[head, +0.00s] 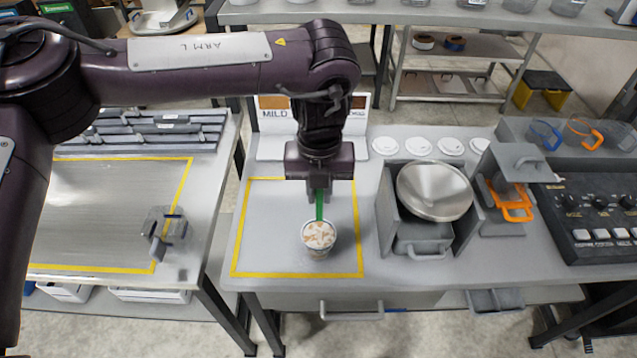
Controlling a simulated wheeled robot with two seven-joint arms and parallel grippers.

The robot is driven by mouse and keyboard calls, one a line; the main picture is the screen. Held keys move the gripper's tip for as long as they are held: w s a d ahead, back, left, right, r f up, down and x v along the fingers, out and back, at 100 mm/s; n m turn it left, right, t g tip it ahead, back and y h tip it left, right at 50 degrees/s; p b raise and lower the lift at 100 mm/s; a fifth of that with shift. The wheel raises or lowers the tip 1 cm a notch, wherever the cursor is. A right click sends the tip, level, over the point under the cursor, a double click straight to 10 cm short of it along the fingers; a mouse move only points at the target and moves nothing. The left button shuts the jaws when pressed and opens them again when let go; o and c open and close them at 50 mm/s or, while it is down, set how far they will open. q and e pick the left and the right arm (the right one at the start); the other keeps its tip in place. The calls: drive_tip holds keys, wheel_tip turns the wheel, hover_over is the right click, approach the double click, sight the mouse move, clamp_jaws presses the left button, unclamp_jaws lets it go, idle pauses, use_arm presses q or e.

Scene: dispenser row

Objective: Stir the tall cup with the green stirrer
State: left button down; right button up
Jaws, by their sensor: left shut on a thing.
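My left gripper (319,192) points straight down over the table and is shut on the green stirrer (320,207). The stirrer hangs upright below the fingers, and its lower end meets the far rim of the cup in this view; I cannot tell whether its tip is inside. The cup (319,252) stands upright inside the yellow outline, filled to the top with a white and tan patterned surface. My right gripper is not in view.
A metal bowl (434,191) on a grey stand is right of the cup. White lids (419,147) lie behind. A dispenser with an orange handle (514,208) and a dark control panel (600,215) are further right. The outlined mat (262,240) is clear left of the cup.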

sight(319, 220)
use_arm(q)
drive_tip(key=shift+a+f+b, duration=0.1)
drive_tip(key=shift+f+b, duration=0.2)
drive_tip(key=shift+f, duration=0.15)
drive_tip(key=shift+f+b, duration=0.45)
drive_tip(key=shift+f, duration=0.15)
drive_tip(key=shift+f+b, duration=1.15)
drive_tip(key=shift+f, duration=0.55)
drive_tip(key=shift+f+b, duration=1.7)
drive_tip(key=shift+f, duration=0.9)
